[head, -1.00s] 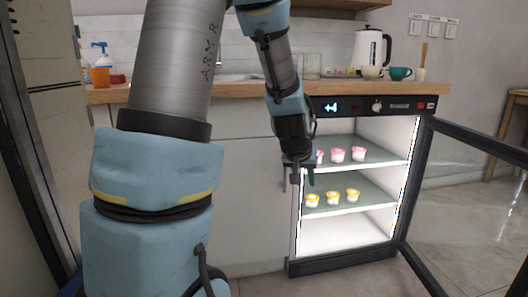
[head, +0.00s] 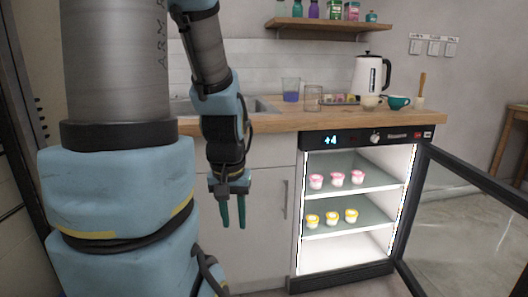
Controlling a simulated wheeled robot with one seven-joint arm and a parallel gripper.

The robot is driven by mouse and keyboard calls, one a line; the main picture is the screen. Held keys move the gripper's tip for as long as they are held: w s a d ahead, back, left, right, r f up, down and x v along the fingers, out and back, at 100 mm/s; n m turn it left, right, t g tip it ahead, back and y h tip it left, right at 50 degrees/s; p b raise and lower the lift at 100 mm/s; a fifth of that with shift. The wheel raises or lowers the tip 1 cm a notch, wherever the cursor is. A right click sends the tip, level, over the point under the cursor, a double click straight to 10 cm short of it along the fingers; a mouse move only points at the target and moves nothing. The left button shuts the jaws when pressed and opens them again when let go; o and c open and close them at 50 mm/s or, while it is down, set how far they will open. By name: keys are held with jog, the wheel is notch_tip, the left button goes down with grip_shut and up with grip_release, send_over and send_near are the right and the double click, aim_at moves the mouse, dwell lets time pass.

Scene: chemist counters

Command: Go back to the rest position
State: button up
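My gripper (head: 233,212) hangs with its fingers pointing down in front of the white cabinet doors, left of the open fridge (head: 303,240). Its two teal fingers are apart and nothing shows between them. My arm rises on the left of the picture and hides part of the counter and cabinets.
The fridge door (head: 470,190) stands open to the right, over the floor. Pink-lidded cups (head: 337,179) stand on the upper shelf and yellow-lidded cups (head: 332,218) on the lower. The wooden counter (head: 285,121) carries glasses, a kettle (head: 371,77) and a teal cup (head: 398,102).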

notch_tip(320, 180, up, 18)
jog(key=p, duration=1.5)
jog(key=shift+f, duration=0.1)
